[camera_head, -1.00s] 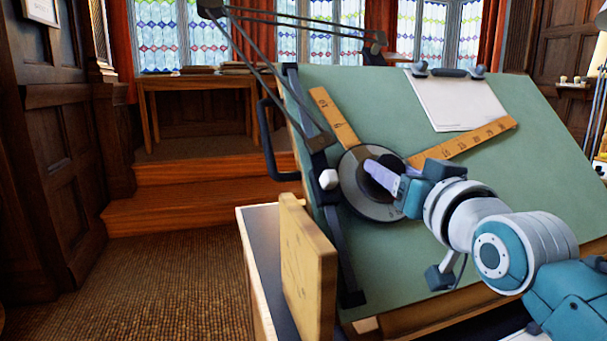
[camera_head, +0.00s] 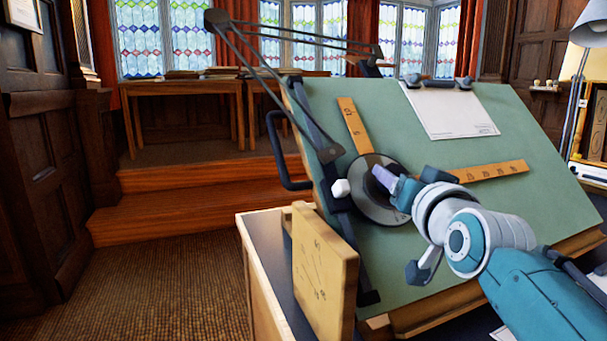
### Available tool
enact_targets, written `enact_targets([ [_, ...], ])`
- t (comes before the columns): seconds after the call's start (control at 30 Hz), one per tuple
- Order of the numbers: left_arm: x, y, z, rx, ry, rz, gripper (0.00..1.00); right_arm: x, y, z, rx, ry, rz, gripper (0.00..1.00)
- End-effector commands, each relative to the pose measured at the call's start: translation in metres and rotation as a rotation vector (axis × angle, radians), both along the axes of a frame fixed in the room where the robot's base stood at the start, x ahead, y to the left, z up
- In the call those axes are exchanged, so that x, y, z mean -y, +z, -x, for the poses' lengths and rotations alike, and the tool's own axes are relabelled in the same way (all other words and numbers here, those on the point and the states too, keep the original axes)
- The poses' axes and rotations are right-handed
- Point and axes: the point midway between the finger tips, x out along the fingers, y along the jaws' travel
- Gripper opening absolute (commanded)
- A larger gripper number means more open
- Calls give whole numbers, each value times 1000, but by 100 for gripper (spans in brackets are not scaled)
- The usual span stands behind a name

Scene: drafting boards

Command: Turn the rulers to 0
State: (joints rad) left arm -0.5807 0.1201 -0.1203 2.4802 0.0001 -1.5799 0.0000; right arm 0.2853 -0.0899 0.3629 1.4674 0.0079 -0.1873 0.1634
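A drafting machine head with a round dark and grey dial (camera_head: 368,208) lies on the sloped green drafting board (camera_head: 440,140). Two wooden rulers extend from it. One ruler (camera_head: 354,124) points up and slightly left. The other ruler (camera_head: 490,172) points right and slightly upward. Both look tilted against the board's edges. My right gripper (camera_head: 384,180) is at the dial's centre, over a pale purple handle. The arm hides part of the dial, so I cannot tell whether the fingers are closed on the handle. My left gripper is not in view.
Black linkage arms (camera_head: 270,75) run from the board's left edge to the head. A paper sheet (camera_head: 450,112) is clipped at the board's top. A wooden panel with markings (camera_head: 322,275) stands at the lower left. Carpet floor (camera_head: 170,280) is clear at left.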

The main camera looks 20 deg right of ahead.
Motion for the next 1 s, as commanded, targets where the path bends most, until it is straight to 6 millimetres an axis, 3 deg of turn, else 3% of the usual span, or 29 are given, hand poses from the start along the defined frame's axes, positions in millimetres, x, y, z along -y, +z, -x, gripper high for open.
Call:
enact_targets([
  [0.33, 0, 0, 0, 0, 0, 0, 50, 0, 1, 0, 6, -2, -10, 0],
  [0.37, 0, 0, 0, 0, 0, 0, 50, 0, 1, 0, 5, -1, -10, 61],
  [0.6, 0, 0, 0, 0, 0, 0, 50, 0, 0, 0, 4, -2, -6, 88],
  [1.0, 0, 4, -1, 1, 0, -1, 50, -3, 1, 10, 0, -1, -5, 89],
])
